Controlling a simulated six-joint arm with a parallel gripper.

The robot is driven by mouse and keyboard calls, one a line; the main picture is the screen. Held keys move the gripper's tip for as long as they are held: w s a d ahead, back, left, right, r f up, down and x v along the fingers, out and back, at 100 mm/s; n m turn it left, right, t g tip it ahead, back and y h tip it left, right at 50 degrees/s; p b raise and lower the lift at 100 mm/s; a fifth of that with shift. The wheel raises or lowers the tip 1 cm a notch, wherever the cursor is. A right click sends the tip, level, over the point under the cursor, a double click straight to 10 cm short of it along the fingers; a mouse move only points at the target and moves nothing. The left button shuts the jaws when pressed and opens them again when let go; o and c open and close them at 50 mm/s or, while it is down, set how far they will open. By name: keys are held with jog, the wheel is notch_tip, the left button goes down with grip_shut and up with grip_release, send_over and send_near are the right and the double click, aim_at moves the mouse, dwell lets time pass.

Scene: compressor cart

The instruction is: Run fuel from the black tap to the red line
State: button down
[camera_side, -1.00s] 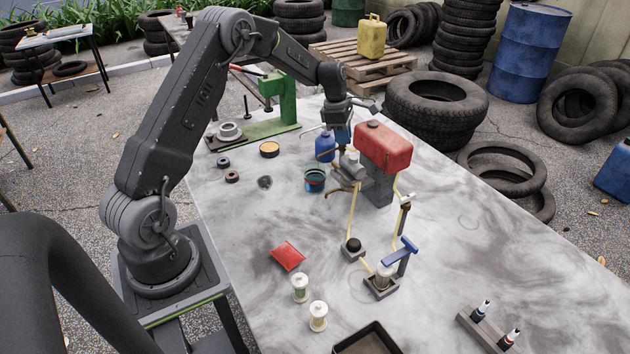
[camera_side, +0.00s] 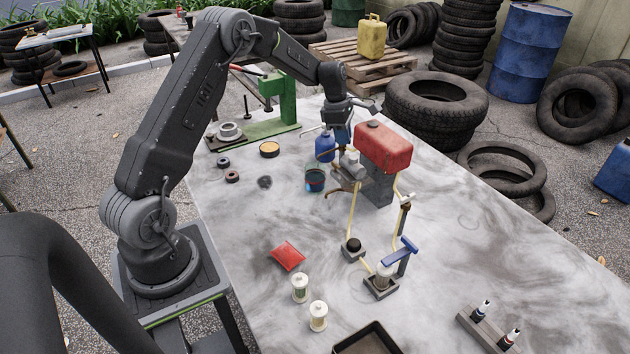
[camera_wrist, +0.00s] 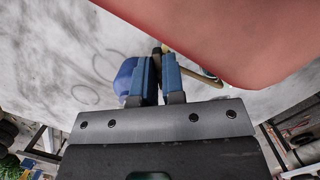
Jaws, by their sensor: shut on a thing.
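The red fuel tank (camera_side: 383,146) sits on a grey block stand on the table and fills the upper right of the wrist view (camera_wrist: 245,35). My gripper (camera_side: 343,140) points down beside the tank's left end. In the wrist view its blue fingers (camera_wrist: 161,72) are closed on a small black part (camera_wrist: 160,48) beside the tank; I cannot tell for sure that it is the black tap. A grey carburettor-like body (camera_side: 352,164) is below the gripper. Pale yellow fuel hoses (camera_side: 352,215) run down toward a black-topped block (camera_side: 353,248). I cannot make out a red line.
A blue bottle (camera_side: 325,147) stands close left of my gripper, with a dark open can (camera_side: 315,179) in front. The right part of the table is mostly clear.

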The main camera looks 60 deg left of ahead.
jog(key=m, duration=0.4)
jog(key=shift+g, duration=0.3)
jog(key=m+g, duration=0.1)
jog(key=m, duration=0.4)
jog(key=shift+h, duration=0.3)
jog(key=c, duration=1.3)
grip_release()
jog(key=shift+r, duration=3.5)
